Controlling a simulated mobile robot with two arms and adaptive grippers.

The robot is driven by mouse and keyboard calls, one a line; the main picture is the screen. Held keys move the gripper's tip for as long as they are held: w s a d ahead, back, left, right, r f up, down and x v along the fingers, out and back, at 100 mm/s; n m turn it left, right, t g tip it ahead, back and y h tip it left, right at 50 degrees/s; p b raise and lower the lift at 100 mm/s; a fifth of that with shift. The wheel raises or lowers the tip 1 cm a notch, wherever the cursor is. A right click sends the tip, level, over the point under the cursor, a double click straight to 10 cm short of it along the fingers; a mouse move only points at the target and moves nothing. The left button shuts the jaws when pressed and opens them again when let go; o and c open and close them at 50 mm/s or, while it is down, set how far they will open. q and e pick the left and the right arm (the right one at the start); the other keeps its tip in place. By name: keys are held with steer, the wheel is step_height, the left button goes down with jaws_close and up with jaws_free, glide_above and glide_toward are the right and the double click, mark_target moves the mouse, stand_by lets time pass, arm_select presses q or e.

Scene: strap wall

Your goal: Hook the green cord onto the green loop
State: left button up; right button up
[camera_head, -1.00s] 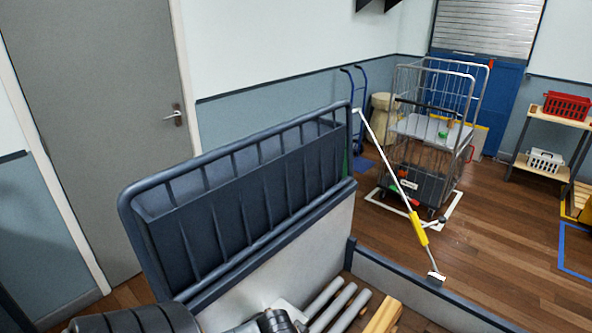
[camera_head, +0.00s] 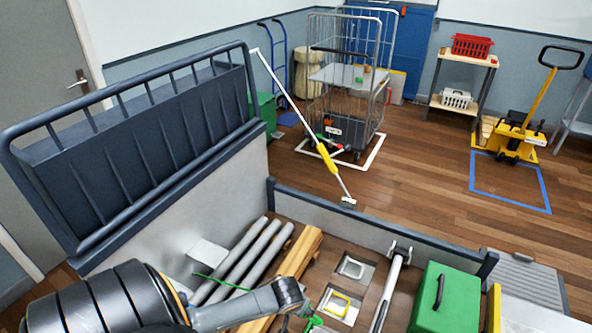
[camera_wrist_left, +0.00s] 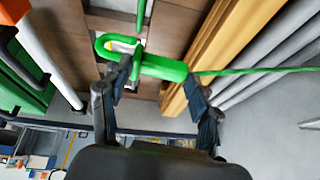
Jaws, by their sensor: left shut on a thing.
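My left gripper (camera_head: 298,308) is low in the head view, over the cart bed. In the left wrist view its fingers (camera_wrist_left: 160,85) are shut on the green handle (camera_wrist_left: 163,67) of a hook. The green hook end (camera_wrist_left: 104,44) points left, and the green cord (camera_wrist_left: 255,71) runs off to the right. The cord also shows in the head view (camera_head: 222,282) as a thin line crossing grey pipes. A green strip (camera_wrist_left: 141,14) above the hook appears to be part of the green loop; the rest is hidden. I cannot tell whether hook and loop touch. My right gripper is out of view.
White (camera_head: 351,268) and yellow (camera_head: 340,303) loops are set in the bed floor. Grey pipes (camera_head: 248,262) and wooden beams (camera_head: 300,252) lie left of them. A white bar (camera_head: 391,285) and a green case (camera_head: 446,298) are to the right. A low wall (camera_head: 375,232) edges the bed.

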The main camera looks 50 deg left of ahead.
arm_select(q)
steer(key=shift+w+d+f, duration=0.15)
steer(key=shift+d+f, duration=0.1)
steer(key=shift+f, duration=0.1)
steer(key=shift+d+f+b, duration=0.1)
steer(key=shift+f+b, duration=0.1)
steer(key=shift+b, duration=0.35)
steer(key=f+b, duration=0.1)
steer(key=d+f+b, duration=0.1)
steer(key=shift+w+b, duration=0.2)
steer(key=shift+b, duration=0.2)
steer(key=shift+d+f+b, duration=0.1)
steer(key=shift+f+b, duration=1.05)
steer(key=shift+f, duration=1.15)
steer(key=shift+p, duration=0.45)
steer(key=shift+p, duration=0.35)
